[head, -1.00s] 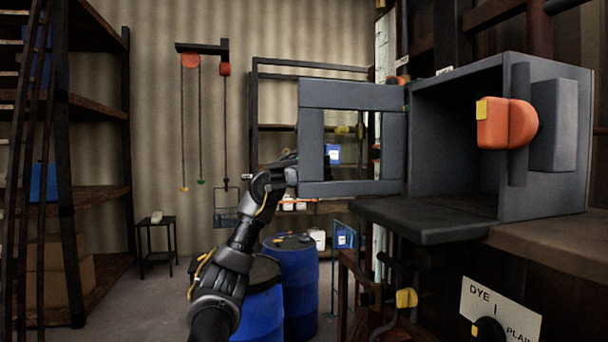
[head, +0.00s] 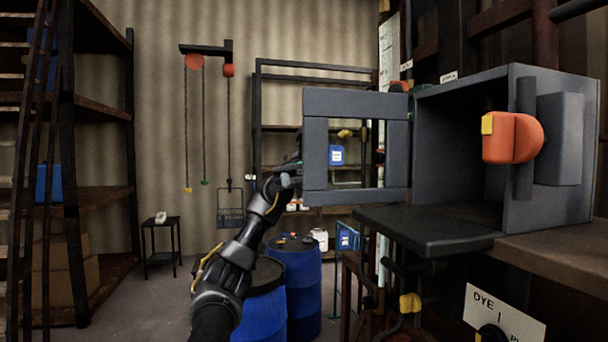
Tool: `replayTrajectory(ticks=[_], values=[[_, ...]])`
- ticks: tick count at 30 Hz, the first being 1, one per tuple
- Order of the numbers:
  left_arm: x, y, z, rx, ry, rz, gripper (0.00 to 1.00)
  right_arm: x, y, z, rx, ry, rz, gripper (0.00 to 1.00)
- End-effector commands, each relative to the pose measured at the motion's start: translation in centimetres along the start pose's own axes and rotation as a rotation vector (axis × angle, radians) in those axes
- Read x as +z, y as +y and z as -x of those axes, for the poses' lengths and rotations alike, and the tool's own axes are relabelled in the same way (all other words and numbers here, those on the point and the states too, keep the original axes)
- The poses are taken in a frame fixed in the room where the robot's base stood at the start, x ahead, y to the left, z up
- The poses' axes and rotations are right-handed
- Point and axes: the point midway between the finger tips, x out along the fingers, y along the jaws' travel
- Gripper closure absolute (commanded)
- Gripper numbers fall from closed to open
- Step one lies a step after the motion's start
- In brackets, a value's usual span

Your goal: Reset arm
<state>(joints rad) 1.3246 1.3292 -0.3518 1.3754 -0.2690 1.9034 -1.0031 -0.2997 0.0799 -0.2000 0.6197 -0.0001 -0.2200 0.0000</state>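My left arm reaches up from the bottom centre. My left gripper (head: 289,172) is at the left edge of the open cabinet door, partly hidden behind its frame, so I cannot tell if its fingers are open or touch the door. The door (head: 314,150) is a grey frame with a window, swung open to the left. The grey box cabinet (head: 550,200) stands open at right, and its dark inside looks empty. An orange handle-like block (head: 513,138) with a yellow patch is on its right side. My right gripper is not in view.
A dark ledge (head: 425,228) juts out below the cabinet. A DYE sign (head: 505,315) and a yellow valve handle (head: 410,302) are below. Blue drums (head: 296,285) stand behind my arm. A shelf rack (head: 100,195) is at left, with floor free near the small table (head: 161,225).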

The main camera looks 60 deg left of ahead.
Motion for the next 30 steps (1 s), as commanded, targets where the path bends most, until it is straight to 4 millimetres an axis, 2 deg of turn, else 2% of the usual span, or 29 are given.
replayTrajectory(ticks=[6,25,28,30], values=[[0.0,0.0,1.4,0.001,0.001,0.0,0.53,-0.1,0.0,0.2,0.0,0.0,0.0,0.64],[0.0,0.1,1.4,0.0,0.001,0.001,0.53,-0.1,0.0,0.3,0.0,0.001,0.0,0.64],[0.9,0.2,1.4,0.0,0.001,0.001,0.53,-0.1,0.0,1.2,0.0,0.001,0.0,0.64],[2.4,0.4,1.4,0.0,0.001,0.001,0.53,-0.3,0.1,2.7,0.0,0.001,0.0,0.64]])
